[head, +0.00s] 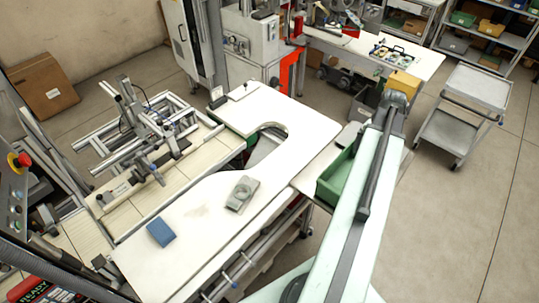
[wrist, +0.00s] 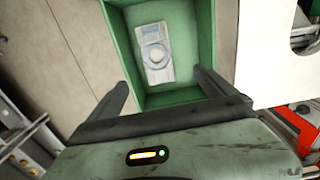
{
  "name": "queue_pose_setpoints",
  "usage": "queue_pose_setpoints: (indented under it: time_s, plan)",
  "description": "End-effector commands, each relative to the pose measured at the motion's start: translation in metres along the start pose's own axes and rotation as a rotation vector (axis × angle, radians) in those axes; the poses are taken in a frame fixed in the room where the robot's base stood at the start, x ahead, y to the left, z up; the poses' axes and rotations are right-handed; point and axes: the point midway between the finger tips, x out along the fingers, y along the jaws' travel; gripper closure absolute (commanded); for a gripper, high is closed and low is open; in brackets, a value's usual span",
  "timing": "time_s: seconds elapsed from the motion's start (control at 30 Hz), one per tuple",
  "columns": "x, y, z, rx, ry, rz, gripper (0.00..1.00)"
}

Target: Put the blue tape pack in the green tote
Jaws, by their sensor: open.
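A blue pack (head: 160,232) lies flat on the near left part of the white table in the head view, well apart from my arm. The green tote (head: 329,185) stands at the table's right side, partly hidden behind my arm. In the wrist view, the green tote (wrist: 119,48) lies below and ahead of my gripper (wrist: 160,80). My gripper is open, its two fingers apart with nothing between them. A pale grey-white pack (wrist: 154,52) with a round reel shape lies inside the tote. My fingertips are hidden in the head view.
A grey-green pack (head: 242,193) lies on the white table (head: 205,207), right of the blue pack. A metal frame fixture (head: 140,150) stands behind the table's left side. A grey cart (head: 462,115) stands at right. Floor at the lower right is clear.

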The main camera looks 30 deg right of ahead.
Motion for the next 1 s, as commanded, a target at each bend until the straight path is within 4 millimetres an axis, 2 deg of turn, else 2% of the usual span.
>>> queue_pose_setpoints:
  time_s: [0.07,0.17,0.2,0.27,0.3,0.37,0.4,0.5,0.6,0.7,0.8,1.0]
  plan:
    - [0.0,-0.036,0.015,-0.078,0.0,-0.001,0.05]
    - [0.0,-0.112,0.056,-0.261,0.0,-0.001,0.05]
    - [0.0,-0.146,0.08,-0.351,0.0,-0.001,0.05]
    - [0.0,-0.194,0.119,-0.487,0.0,-0.001,0.05]
    - [0.0,-0.222,0.148,-0.577,0.0,0.0,0.05]
    - [0.0,-0.26,0.194,-0.712,0.0,0.0,0.05]
    - [0.0,-0.282,0.226,-0.799,0.0,0.0,0.05]
    - [0.0,-0.323,0.301,-0.996,0.0,0.0,0.05]
    - [0.0,-0.345,0.359,-1.141,0.0,0.0,0.05]
    - [0.0,-0.355,0.394,-1.222,0.0,0.0,0.05]
    - [0.0,-0.358,0.406,-1.252,0.0,0.0,0.05]
    - [0.0,-0.358,0.406,-1.252,0.0,0.0,0.05]
